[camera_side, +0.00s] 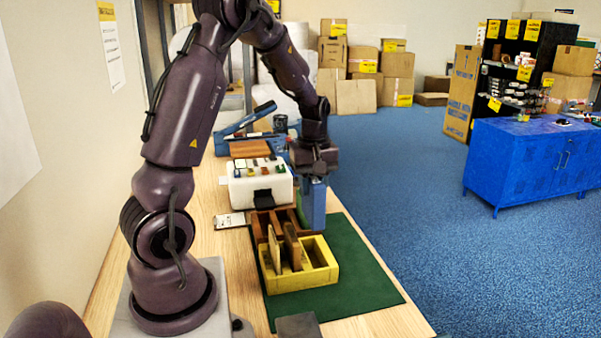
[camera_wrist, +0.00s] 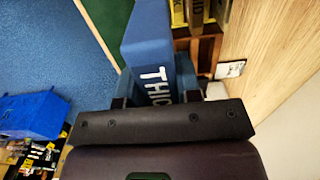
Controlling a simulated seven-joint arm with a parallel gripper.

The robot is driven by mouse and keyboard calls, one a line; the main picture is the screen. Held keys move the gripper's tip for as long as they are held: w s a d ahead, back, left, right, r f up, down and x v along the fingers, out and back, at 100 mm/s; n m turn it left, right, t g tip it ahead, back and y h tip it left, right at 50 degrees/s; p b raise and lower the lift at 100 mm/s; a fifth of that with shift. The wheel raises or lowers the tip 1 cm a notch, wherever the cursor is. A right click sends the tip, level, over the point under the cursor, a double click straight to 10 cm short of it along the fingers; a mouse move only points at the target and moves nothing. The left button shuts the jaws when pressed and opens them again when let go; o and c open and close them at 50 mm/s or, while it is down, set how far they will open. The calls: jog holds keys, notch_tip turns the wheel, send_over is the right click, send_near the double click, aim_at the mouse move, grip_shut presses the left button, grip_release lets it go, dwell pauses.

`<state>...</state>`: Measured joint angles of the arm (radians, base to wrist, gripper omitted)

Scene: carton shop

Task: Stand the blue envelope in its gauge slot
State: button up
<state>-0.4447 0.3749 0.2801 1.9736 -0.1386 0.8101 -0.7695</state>
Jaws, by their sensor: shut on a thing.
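The blue envelope (camera_side: 313,207) is thick and hangs upright in my gripper (camera_side: 312,177). In the wrist view the blue envelope (camera_wrist: 148,40) shows white letters reading "THIC", and the gripper's fingers (camera_wrist: 160,97) are on either side of it. A yellow slotted frame (camera_side: 318,281) lies on the green mat, with two brown flat pieces (camera_side: 292,245) standing tilted in it. Behind it is a brown wooden slotted rack (camera_side: 258,228). The envelope's lower edge is by the right end of this rack; I cannot tell whether it touches. Which of them is the gauge is not clear.
A white box (camera_side: 258,187) with small coloured parts stands behind the rack. A blue tool (camera_side: 240,128) lies farther back. A white card (camera_side: 230,220) lies left of the rack. The green mat (camera_side: 352,275) is bare to the right, by the table's edge.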

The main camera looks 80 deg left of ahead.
aim_at(315, 225)
jog(key=shift+d, duration=1)
notch_tip(315, 225, down, 4)
jog(key=shift+a+f, duration=0.1)
jog(key=shift+a, duration=0.05)
jog(key=shift+f, duration=1.5)
jog(key=shift+f, duration=0.5)
jog(key=shift+f, duration=0.45)
jog(key=shift+f, duration=0.2)
jog(key=shift+f, duration=1.05)
